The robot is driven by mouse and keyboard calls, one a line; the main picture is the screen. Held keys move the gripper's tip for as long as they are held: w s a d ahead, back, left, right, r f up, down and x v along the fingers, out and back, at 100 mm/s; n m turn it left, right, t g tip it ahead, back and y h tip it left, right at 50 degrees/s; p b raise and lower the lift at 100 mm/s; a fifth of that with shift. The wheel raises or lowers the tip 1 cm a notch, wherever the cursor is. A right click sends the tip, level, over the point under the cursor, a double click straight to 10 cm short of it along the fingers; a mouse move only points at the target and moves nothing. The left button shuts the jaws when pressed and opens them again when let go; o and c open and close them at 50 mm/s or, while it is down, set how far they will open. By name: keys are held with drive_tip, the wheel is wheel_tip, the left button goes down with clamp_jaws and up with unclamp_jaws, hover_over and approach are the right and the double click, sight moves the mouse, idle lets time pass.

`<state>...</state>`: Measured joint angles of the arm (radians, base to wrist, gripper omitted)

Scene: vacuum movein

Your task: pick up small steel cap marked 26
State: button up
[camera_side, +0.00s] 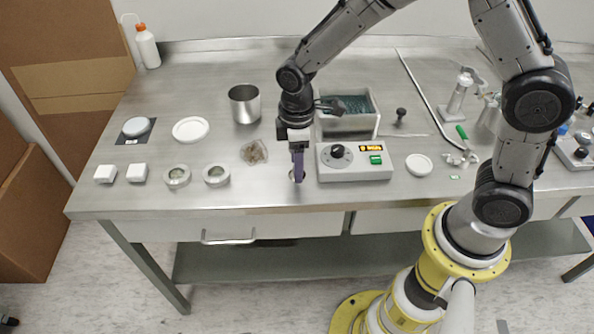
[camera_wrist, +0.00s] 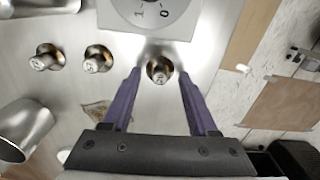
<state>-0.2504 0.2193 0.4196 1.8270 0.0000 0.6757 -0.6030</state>
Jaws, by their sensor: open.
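My gripper (camera_side: 298,178) points down at the front part of the steel bench, just left of the control box. In the wrist view its two purple fingers (camera_wrist: 159,73) are open. A small round steel cap (camera_wrist: 158,71) stands on the bench between the fingertips, with clear space on either side of it. Two similar steel caps, one nearer (camera_wrist: 97,59) and one farther (camera_wrist: 45,61), stand to its left in the wrist view. Markings on the caps are too small to read surely. In the side view the cap at the fingers is mostly hidden.
The control box (camera_side: 355,162) with a dial stands close to the right of my gripper. A steel beaker (camera_side: 245,104) and a white-walled bath (camera_side: 347,123) stand behind. A crumpled clear piece (camera_side: 254,152) and ring-shaped dishes (camera_side: 216,175) lie to the left. The bench's front edge is near.

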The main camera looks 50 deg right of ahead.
drive_tip(key=shift+f, duration=0.3)
clamp_jaws()
drive_tip(key=shift+r, duration=0.1)
